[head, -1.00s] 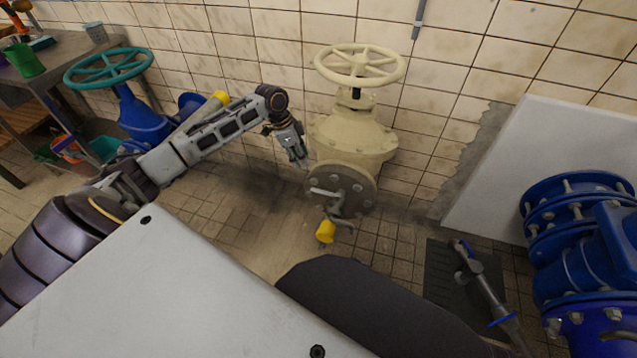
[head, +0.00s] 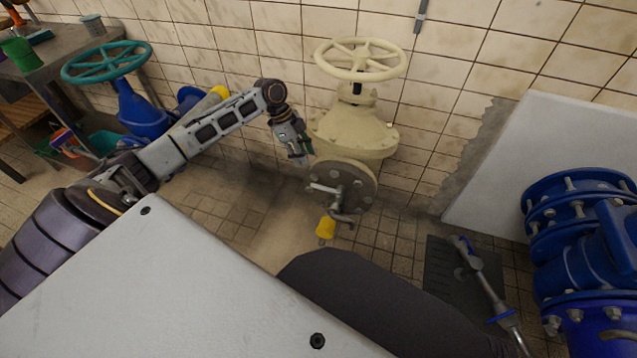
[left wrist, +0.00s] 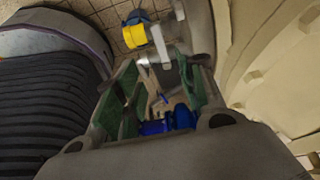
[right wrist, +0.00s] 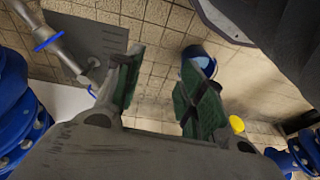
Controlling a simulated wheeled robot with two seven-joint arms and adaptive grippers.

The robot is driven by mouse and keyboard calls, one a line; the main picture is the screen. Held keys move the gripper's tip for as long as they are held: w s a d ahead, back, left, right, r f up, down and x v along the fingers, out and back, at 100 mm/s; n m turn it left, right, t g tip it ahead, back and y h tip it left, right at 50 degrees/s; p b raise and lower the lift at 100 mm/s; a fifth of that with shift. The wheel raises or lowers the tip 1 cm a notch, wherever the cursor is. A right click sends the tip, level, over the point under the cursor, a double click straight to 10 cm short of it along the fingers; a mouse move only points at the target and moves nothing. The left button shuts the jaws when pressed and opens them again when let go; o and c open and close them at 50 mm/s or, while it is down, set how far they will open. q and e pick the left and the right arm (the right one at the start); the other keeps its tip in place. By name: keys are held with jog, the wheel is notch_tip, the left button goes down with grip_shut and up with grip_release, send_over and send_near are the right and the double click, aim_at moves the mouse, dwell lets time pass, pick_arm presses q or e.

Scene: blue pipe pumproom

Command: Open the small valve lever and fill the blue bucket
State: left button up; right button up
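The small valve lever (head: 325,188) is a pale metal handle on the grey flange of the cream valve (head: 355,130). A yellow-ended spout (head: 326,228) hangs below it. My left gripper (head: 303,158) is just above and left of the lever, apart from it. In the left wrist view its green-padded fingers are spread, with the lever (left wrist: 160,47) and yellow part (left wrist: 136,35) beyond the tips. The blue bucket (right wrist: 198,56) stands on the floor in the right wrist view, partly behind a finger of my open, empty right gripper (right wrist: 160,85). I cannot make out the bucket in the head view.
A cream handwheel (head: 360,60) tops the valve. A blue valve with a teal handwheel (head: 106,62) and a bench (head: 75,50) stand at left. Large blue pipework (head: 580,250) and a leaning white panel (head: 545,160) are at right. A dark floor plate (head: 455,275) lies nearer.

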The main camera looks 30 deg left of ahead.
aim_at(321, 187)
pick_arm(q)
jog(key=shift+f, duration=0.1)
dwell(0.4)
